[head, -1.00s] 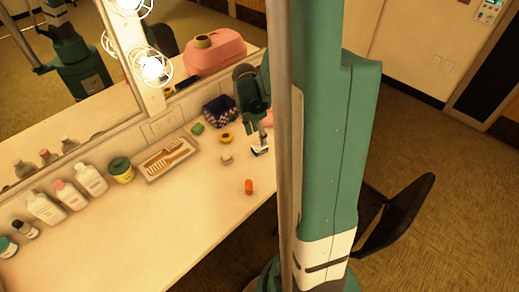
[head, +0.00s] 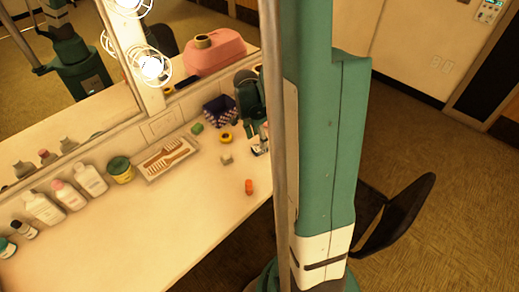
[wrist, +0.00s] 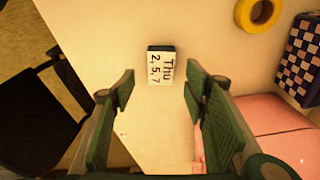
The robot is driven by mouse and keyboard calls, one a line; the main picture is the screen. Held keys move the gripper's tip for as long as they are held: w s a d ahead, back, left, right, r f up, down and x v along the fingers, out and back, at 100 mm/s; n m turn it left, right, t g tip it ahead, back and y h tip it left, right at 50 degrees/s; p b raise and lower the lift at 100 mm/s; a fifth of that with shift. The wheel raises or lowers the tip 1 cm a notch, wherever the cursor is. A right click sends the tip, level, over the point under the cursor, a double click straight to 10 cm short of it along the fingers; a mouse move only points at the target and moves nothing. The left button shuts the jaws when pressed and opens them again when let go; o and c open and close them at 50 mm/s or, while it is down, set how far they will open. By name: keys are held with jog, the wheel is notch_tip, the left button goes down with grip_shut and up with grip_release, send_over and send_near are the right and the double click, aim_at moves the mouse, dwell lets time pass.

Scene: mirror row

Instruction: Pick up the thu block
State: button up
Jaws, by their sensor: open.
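The thu block (wrist: 161,66) is a small dark-edged block with a white face reading "Thu 2,5,7". In the wrist view it lies on the white counter, beyond and roughly between my open fingertips (wrist: 159,88), apart from both. In the head view my gripper (head: 262,143) is at the counter's right part, partly hidden behind my own teal arm. The thu block cannot be made out clearly there.
A yellow tape ring (wrist: 259,12), a checkered box (wrist: 301,58) and a pink case (wrist: 265,125) lie to the right in the wrist view. A dark chair (head: 395,220) is near.

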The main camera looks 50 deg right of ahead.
aim_at(259, 146)
jog(key=shift+d+f+b, duration=0.15)
jog(key=shift+f+b, duration=0.2)
jog(key=shift+f, duration=0.95)
jog(key=shift+d+f+b, duration=0.15)
jog(key=shift+f+b, duration=0.15)
jog(key=shift+f, duration=0.95)
jog(key=c, duration=1)
